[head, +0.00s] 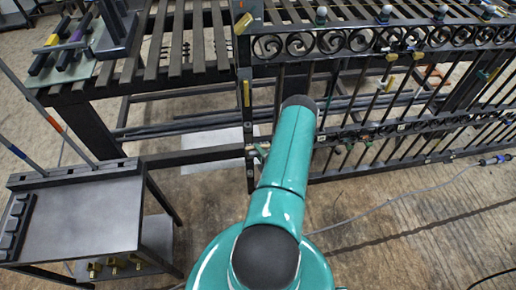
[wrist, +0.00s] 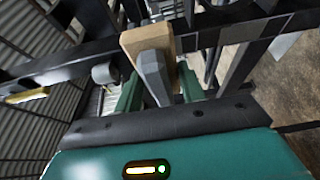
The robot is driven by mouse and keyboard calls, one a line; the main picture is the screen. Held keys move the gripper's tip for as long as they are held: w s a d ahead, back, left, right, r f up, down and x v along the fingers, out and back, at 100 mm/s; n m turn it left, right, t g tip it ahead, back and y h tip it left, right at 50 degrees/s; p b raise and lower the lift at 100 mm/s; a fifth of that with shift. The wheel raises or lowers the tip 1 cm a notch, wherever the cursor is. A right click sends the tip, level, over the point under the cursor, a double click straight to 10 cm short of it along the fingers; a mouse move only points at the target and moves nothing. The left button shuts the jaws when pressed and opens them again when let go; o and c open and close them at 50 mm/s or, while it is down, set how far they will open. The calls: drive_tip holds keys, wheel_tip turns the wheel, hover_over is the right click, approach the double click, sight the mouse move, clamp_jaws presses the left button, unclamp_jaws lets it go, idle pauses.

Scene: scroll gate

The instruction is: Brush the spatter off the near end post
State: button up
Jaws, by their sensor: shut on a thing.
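The block is in front of dark bars, close to the post. I cannot tell whether it touches. In the head view my arm hides most of the gripper and the brush. I cannot make out any spatter on the post.
A small dark side table (head: 85,212) stands at the left. The slatted bench (head: 165,45) fills the back left, with clamps (head: 70,45) on it. A cable (head: 400,200) crosses the wooden floor at the right. The floor at the lower right is mostly clear.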

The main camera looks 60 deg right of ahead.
drive_tip(key=shift+s+a, duration=0.6)
drive_tip(key=shift+a, duration=0.1)
drive_tip(key=shift+s+a, duration=1)
drive_tip(key=shift+a, duration=0.15)
